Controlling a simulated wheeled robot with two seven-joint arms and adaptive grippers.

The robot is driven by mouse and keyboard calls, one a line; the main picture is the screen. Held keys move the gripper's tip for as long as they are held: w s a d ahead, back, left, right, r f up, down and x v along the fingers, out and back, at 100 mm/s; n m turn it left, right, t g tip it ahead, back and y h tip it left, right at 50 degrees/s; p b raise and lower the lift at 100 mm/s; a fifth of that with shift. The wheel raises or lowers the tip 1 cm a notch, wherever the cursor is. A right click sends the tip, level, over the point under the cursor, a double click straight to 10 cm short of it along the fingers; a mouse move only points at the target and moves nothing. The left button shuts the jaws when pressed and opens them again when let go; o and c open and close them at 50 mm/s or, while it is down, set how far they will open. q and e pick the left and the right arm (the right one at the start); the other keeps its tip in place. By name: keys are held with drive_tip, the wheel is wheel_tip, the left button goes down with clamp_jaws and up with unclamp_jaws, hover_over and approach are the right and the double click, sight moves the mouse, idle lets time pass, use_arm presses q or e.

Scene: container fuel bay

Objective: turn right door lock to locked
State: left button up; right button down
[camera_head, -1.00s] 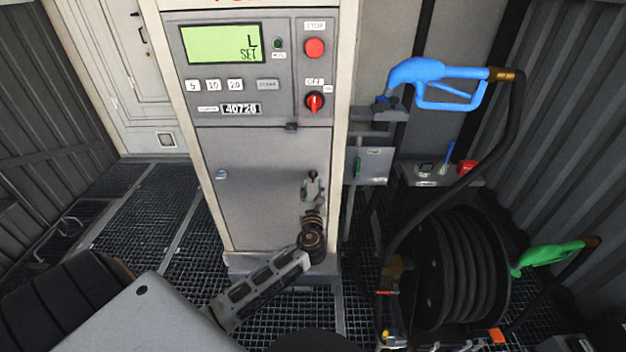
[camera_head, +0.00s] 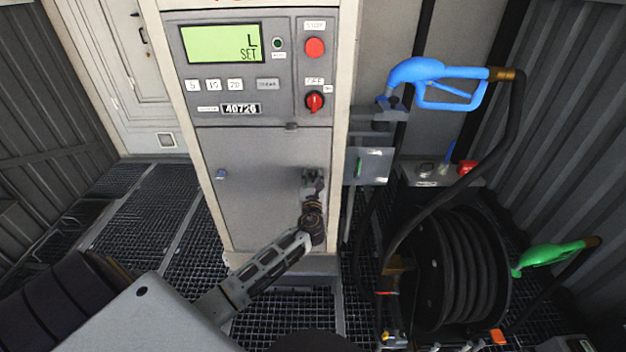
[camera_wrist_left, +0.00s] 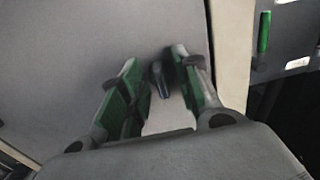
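The fuel dispenser's lower grey door (camera_head: 262,180) is closed flat. My left gripper (camera_head: 313,177) is at the right edge of this door, in front of the right lock, and hides it in the head view. In the left wrist view the right lock's small dark handle (camera_wrist_left: 159,79) stands between the green-padded fingers of the left gripper (camera_wrist_left: 158,82). The fingers are apart, with a gap at the handle's left; the right finger is close to it. I cannot tell whether they touch. The left lock (camera_head: 221,174), with a small bluish handle, is at the door's left edge. My right gripper is not in view.
The control panel (camera_head: 245,75) with a red button and red switch is above the door. A grey box (camera_head: 374,166) with a green handle, a blue nozzle (camera_head: 430,82) and a black hose reel (camera_head: 455,265) stand at the right. Grated floor lies to the left.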

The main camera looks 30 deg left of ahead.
use_arm(q)
clamp_jaws()
drive_tip(key=shift+n, duration=0.3)
drive_tip(key=n+b, duration=0.1)
drive_tip(key=n, duration=0.2)
drive_tip(key=shift+f, duration=0.1)
drive_tip(key=shift+a+n+b, duration=0.1)
drive_tip(key=shift+n+b, duration=3.3)
drive_tip(key=shift+n, duration=3.8)
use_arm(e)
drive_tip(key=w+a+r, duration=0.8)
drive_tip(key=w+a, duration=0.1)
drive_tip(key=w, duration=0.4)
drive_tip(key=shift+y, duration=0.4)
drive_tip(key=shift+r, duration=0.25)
